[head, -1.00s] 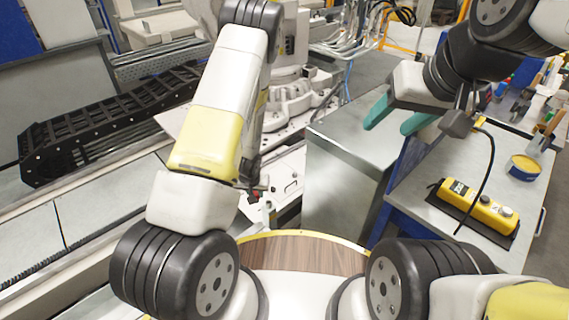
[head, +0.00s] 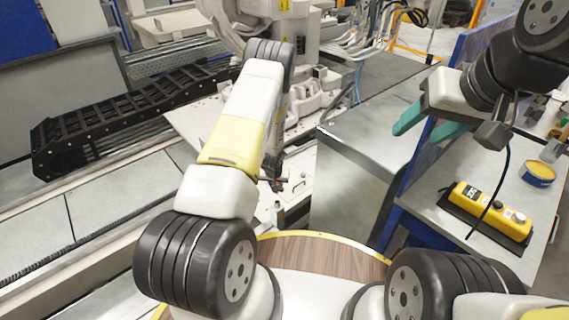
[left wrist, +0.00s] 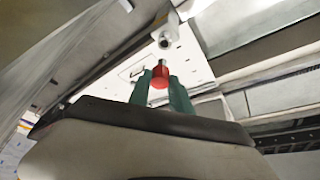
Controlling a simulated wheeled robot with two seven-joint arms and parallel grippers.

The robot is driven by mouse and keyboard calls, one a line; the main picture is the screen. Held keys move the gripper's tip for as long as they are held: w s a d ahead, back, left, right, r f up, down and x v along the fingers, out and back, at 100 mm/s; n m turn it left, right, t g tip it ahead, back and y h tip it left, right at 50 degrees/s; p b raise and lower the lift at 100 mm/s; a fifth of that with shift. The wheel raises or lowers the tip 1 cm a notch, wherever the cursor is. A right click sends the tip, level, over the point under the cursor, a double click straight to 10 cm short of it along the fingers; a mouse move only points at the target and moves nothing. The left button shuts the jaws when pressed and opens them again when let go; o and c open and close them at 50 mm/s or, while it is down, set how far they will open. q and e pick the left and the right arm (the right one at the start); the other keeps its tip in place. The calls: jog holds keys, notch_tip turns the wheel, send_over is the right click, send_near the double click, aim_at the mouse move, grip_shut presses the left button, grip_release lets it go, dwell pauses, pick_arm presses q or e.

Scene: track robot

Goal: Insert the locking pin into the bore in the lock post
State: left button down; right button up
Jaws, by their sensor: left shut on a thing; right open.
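In the left wrist view the locking pin shows as a red head (left wrist: 159,76) with a short pale tip (left wrist: 164,60) beyond it. My left gripper (left wrist: 160,88) is shut on the red head with its two teal fingers. The pale lock post (left wrist: 168,34), with a dark round bore (left wrist: 165,43) in its end, is just beyond the pin tip. The tip appears close to the bore and apart from it. In the head view my left arm hides its gripper and the pin. My right gripper (head: 428,127) is open and empty, above the grey cabinet and bench.
A grey metal cabinet (head: 352,170) stands right of my left arm. A bench (head: 437,208) on the right carries a yellow pendant (head: 490,211) and a yellow tin (head: 538,172). A black cable track (head: 130,115) lies along the rail at left.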

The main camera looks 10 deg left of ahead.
pick_arm(q)
jog(key=shift+f, duration=2.35)
jog(key=shift+f, duration=1.8)
jog(key=c, duration=1.1)
grip_release()
jog(key=v, duration=0.7)
jog(key=shift+r, duration=0.4)
jog(key=shift+s, duration=0.15)
